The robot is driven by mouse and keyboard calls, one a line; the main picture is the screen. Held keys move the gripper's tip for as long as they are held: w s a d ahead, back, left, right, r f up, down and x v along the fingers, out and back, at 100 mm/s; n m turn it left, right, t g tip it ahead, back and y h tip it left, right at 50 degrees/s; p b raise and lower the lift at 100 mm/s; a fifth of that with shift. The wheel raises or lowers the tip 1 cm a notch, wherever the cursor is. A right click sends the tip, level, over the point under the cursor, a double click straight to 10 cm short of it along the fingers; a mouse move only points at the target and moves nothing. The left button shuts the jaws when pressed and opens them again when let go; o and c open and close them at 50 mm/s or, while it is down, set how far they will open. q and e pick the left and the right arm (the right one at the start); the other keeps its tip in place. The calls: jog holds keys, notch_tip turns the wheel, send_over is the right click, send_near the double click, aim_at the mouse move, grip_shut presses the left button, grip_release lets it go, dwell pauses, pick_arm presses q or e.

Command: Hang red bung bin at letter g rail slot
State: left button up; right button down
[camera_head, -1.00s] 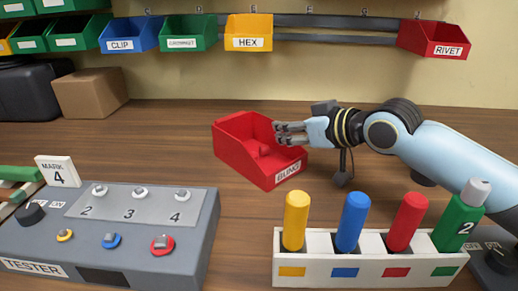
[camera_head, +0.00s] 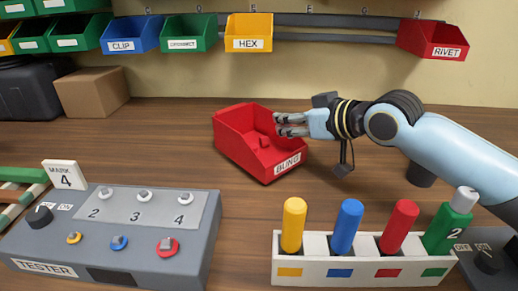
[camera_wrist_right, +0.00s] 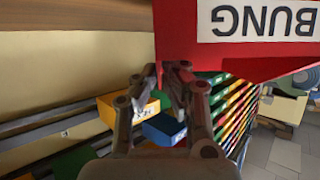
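The red BUNG bin (camera_head: 232,150) is above or on the table's middle, tilted in view, with small red pieces inside. My right gripper (camera_head: 279,124) is at its right-hand wall, with the fingers closed about that wall. In the right wrist view, the fingers (camera_wrist_right: 165,78) pinch the edge of the red bin (camera_wrist_right: 180,40), whose label shows upside down. The grey rail (camera_head: 335,38) runs along the back wall under small, blurred letters. Its stretch between the yellow HEX bin (camera_head: 249,28) and the red RIVET bin (camera_head: 430,36) is empty. My left gripper is out of view.
A rack of coloured cylinders (camera_head: 315,268) stands in front at the right. The grey tester box (camera_head: 150,255) is at the front left. A cardboard box (camera_head: 95,92) stands at the back left. The table behind the bin is clear.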

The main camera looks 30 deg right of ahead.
jog(key=shift+s+d+r+p, duration=0.15)
jog(key=shift+s+r+p, duration=0.1)
jog(key=shift+s+p, duration=0.4)
jog(key=s+p, duration=0.2)
jog(key=s+d+p, duration=0.1)
jog(key=s, duration=0.1)
jog(key=shift+s+r+p, duration=0.1)
jog(key=shift+s+p, duration=0.1)
jog(key=shift+p, duration=0.2)
jog(key=s+p, duration=0.2)
jog(key=s, duration=0.1)
jog(key=shift+d, duration=0.3)
jog(key=shift+s+d+p, duration=0.1)
jog(key=shift+s+p, duration=0.4)
jog(key=shift+p, duration=0.1)
